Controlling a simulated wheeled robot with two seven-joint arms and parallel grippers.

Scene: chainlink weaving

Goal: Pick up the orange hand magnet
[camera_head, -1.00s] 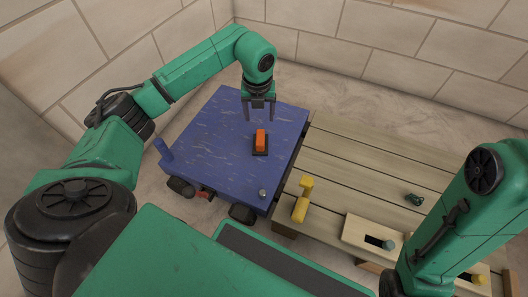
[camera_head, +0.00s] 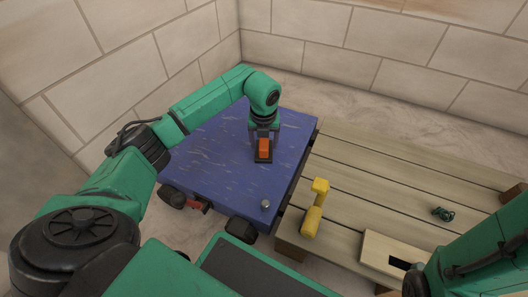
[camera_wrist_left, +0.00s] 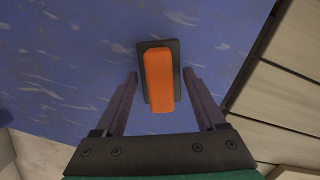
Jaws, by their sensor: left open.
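The orange hand magnet (camera_head: 264,148) is an orange block on a dark base. It rests on the blue cart top (camera_head: 215,150). My left gripper (camera_head: 263,158) is open, pointing down at the magnet. In the left wrist view the magnet (camera_wrist_left: 159,80) lies between the two open fingers of the left gripper (camera_wrist_left: 160,75), with a gap on each side. I cannot tell whether the fingertips reach down to the magnet's height.
A wooden table (camera_head: 400,185) adjoins the blue cart on the right. On it are a yellow tool (camera_head: 314,212), a small dark green item (camera_head: 442,214) and a pale slotted board (camera_head: 388,256). A small metal knob (camera_head: 265,204) is on the cart's front corner. Block walls stand behind.

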